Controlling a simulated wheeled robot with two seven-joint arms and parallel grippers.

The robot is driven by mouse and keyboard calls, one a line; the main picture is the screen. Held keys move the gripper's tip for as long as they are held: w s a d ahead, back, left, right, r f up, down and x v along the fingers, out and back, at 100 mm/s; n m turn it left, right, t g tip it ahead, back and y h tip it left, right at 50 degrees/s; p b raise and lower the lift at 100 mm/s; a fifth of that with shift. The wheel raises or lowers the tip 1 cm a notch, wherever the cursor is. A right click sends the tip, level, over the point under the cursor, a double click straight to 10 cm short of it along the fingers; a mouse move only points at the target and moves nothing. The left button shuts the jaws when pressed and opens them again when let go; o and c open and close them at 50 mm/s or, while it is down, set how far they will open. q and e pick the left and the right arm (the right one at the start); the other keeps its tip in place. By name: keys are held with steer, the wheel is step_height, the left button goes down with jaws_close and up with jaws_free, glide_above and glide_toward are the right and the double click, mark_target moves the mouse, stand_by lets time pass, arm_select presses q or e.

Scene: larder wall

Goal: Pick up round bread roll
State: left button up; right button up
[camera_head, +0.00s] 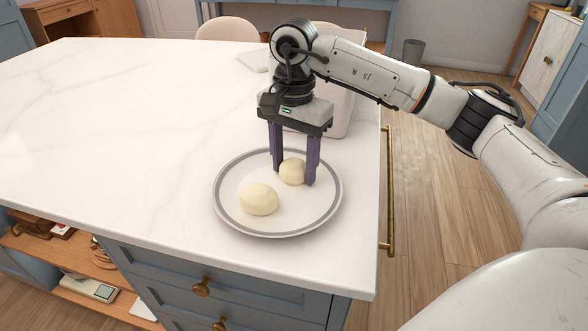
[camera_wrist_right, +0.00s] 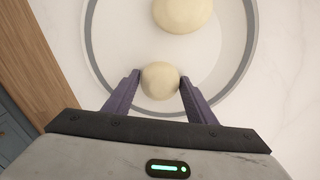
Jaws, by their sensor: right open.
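Two pale, cream-coloured round rolls lie on a white plate with a grey rim band (camera_head: 225,214). The farther, smaller roll (camera_head: 292,172) sits between the purple fingers of my right gripper (camera_head: 294,179). The nearer, larger roll (camera_head: 258,199) lies apart from the gripper, toward the front left of the plate. In the right wrist view the smaller roll (camera_wrist_right: 160,80) is between the open fingertips (camera_wrist_right: 160,83), with narrow gaps at its sides. The larger roll (camera_wrist_right: 182,12) is partly cut off at the top edge. My left gripper is not in view.
The plate stands near the right edge of a white marble counter (camera_head: 110,130). A whitish container (camera_head: 338,110) stands behind my right gripper, partly hidden. The counter's left side is clear. A brass rail (camera_head: 390,190) runs along the counter's right side.

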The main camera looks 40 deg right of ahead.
steer(key=c, duration=0.7)
steer(key=shift+o, duration=0.2)
steer(key=shift+r, duration=0.1)
